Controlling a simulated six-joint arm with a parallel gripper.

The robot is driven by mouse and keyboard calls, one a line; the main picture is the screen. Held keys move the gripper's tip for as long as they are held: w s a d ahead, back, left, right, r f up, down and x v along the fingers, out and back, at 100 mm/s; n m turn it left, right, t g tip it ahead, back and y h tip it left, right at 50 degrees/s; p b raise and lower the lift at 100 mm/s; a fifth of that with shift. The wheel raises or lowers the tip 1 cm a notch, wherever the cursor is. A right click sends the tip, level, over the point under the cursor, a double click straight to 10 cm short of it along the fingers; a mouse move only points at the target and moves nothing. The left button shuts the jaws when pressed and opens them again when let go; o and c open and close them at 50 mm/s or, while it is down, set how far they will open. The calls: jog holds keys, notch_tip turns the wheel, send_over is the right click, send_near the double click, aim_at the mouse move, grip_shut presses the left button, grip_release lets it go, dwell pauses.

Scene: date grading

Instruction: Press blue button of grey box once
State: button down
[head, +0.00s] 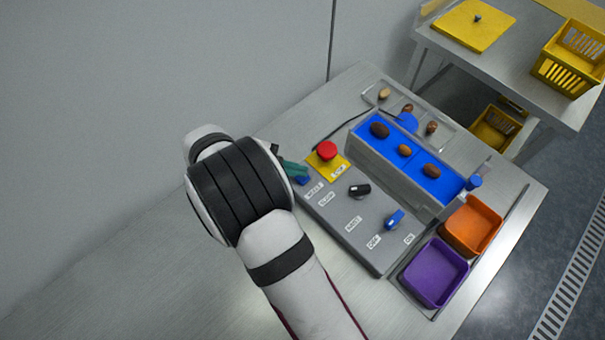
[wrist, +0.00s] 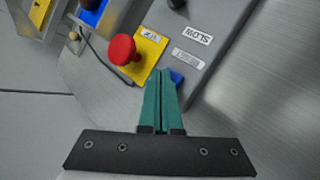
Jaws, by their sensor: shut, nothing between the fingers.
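The grey box (head: 343,218) is a sloped control panel on the metal table. Its blue button (head: 302,181) sits at the panel's left end, below the red stop button and beside a small white label. In the wrist view the blue button (wrist: 177,77) shows just right of my fingertips, partly hidden by them. My gripper (head: 301,173) has teal fingers, shut and empty, with the tips right at the button. The fingers also show side by side in the wrist view (wrist: 166,74). I cannot tell whether the tips touch the button.
A red mushroom button (head: 327,150) on a yellow plate stands close by. A black knob (head: 360,190) and a blue switch (head: 394,219) are farther along the panel. A blue belt (head: 415,156) carries dates behind it. Orange (head: 472,224) and purple (head: 436,272) bins stand at right.

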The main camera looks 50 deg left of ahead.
aim_at(298, 178)
jog(key=shift+f, duration=0.45)
dwell(0.5)
jog(key=shift+r, duration=0.9)
jog(key=shift+r, duration=2.5)
jog(key=shift+d, duration=0.1)
